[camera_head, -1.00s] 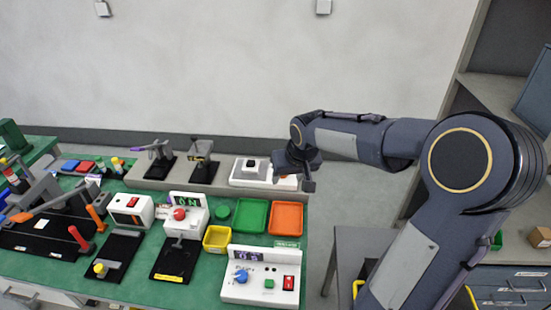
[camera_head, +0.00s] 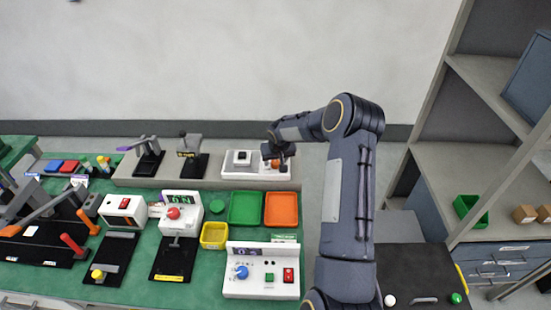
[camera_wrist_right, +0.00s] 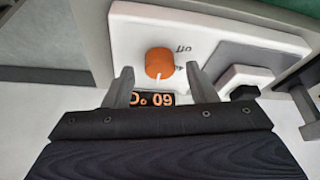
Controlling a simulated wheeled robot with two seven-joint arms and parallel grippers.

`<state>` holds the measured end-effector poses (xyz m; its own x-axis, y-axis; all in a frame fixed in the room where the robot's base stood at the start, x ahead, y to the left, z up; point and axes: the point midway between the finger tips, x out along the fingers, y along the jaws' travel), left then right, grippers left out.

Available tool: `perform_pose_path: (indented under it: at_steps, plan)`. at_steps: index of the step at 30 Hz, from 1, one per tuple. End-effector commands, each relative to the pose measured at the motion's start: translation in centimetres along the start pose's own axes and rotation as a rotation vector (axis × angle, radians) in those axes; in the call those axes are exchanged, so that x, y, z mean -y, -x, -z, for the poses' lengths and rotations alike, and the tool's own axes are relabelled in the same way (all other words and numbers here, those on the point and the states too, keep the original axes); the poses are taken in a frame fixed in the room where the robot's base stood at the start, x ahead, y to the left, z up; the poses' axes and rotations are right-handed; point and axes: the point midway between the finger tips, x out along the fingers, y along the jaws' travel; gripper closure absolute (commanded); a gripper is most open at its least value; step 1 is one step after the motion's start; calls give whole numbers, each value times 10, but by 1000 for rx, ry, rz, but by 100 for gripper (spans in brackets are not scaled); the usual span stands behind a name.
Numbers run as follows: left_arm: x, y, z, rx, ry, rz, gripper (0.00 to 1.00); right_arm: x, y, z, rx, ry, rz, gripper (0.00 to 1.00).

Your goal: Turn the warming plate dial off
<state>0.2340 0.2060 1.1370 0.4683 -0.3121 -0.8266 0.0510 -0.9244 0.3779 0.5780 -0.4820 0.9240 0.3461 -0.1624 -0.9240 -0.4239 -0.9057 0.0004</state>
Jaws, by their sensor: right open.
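The warming plate (camera_head: 229,168) is a white unit on the grey raised shelf at the back of the green bench. Its orange dial (camera_wrist_right: 158,62) shows in the wrist view, with an "off" mark beside it and an orange-digit display next to it. The dial's white pointer line points towards the display, not at "off". My right gripper (camera_wrist_right: 159,70) is open, its two fingertips apart on either side of the dial; I cannot tell whether they touch it. In the head view my right gripper (camera_head: 279,152) hangs over the unit's right end. My left gripper is out of view.
In front stand a green tray (camera_head: 245,208), an orange tray (camera_head: 280,209), a yellow bin (camera_head: 214,236) and a white box with a blue knob (camera_head: 255,286). Lever fixtures stand to the left on the shelf. Grey shelving (camera_head: 480,95) rises at the right.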

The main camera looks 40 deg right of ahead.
Motion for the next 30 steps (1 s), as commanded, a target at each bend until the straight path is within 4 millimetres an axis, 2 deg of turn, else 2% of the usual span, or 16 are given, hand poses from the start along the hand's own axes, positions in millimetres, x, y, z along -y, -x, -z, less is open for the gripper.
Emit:
perform_pose_path:
  at_steps: [4,11,21,30]
  plan:
    - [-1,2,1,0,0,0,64,0,-8,0,0,-2,0,48]
    - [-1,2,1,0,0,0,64,0,-9,0,0,-1,0,48]
    - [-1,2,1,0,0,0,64,0,-9,0,0,-1,0,91]
    - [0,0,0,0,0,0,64,-1,-9,0,0,31,13,92]
